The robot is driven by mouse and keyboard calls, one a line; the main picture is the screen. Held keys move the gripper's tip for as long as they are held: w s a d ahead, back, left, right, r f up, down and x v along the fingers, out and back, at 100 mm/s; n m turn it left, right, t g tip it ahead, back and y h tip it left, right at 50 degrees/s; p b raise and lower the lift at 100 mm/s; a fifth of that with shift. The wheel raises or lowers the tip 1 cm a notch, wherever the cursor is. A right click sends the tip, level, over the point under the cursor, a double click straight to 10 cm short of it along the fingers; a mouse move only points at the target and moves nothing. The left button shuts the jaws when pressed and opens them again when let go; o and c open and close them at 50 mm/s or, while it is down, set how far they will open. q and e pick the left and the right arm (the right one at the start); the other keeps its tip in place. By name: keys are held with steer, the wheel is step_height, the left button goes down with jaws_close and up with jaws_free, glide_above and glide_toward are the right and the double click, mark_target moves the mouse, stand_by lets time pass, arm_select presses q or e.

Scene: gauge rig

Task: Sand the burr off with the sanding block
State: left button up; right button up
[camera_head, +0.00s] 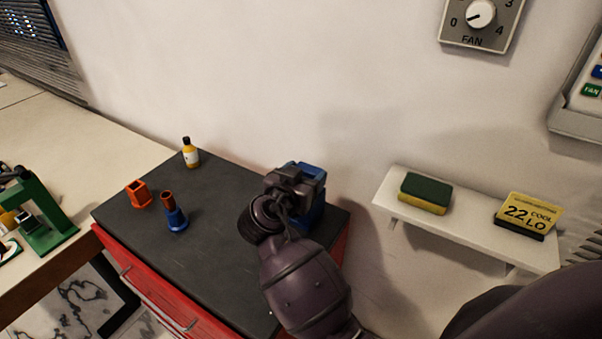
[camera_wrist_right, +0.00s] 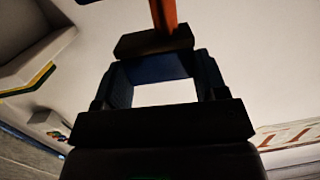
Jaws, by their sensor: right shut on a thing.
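My right gripper (camera_head: 302,178) is at the right end of the dark bench top, over a blue object (camera_head: 316,214) that it largely hides. In the right wrist view its jaws (camera_wrist_right: 157,66) are shut on a dark block (camera_wrist_right: 152,43); an orange-brown bar (camera_wrist_right: 165,14) shows just beyond. I cannot tell whether this block is the sanding block, or whether it touches the blue object. No burr can be made out. A green and yellow block (camera_head: 426,193) lies on the white wall shelf. My left gripper is out of view.
The red cabinet's dark top (camera_head: 215,265) holds a yellow bottle (camera_head: 191,155), an orange holder (camera_head: 139,194) and a blue holder with a brown tube (camera_head: 176,218). The front middle of the top is clear.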

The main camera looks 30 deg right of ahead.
steer(key=shift+s+d+f, duration=0.1)
steer(key=shift+s, duration=0.05)
stand_by(0.4)
steer(key=shift+w+a+f+b, duration=0.1)
steer(key=shift+w+a+b, duration=0.35)
steer(key=shift+w, duration=0.25)
steer(key=shift+w+a+b, duration=0.3)
steer(key=shift+w+a, duration=0.15)
steer(key=shift+w, duration=0.2)
steer(key=shift+s+d, duration=0.15)
steer(key=shift+s, duration=0.05)
steer(key=shift+s+d, duration=0.35)
steer(key=shift+s, duration=0.2)
steer(key=shift+s+d, duration=0.3)
steer(key=shift+s, duration=0.2)
steer(key=shift+s+d+f, duration=0.1)
steer(key=shift+s, duration=0.1)
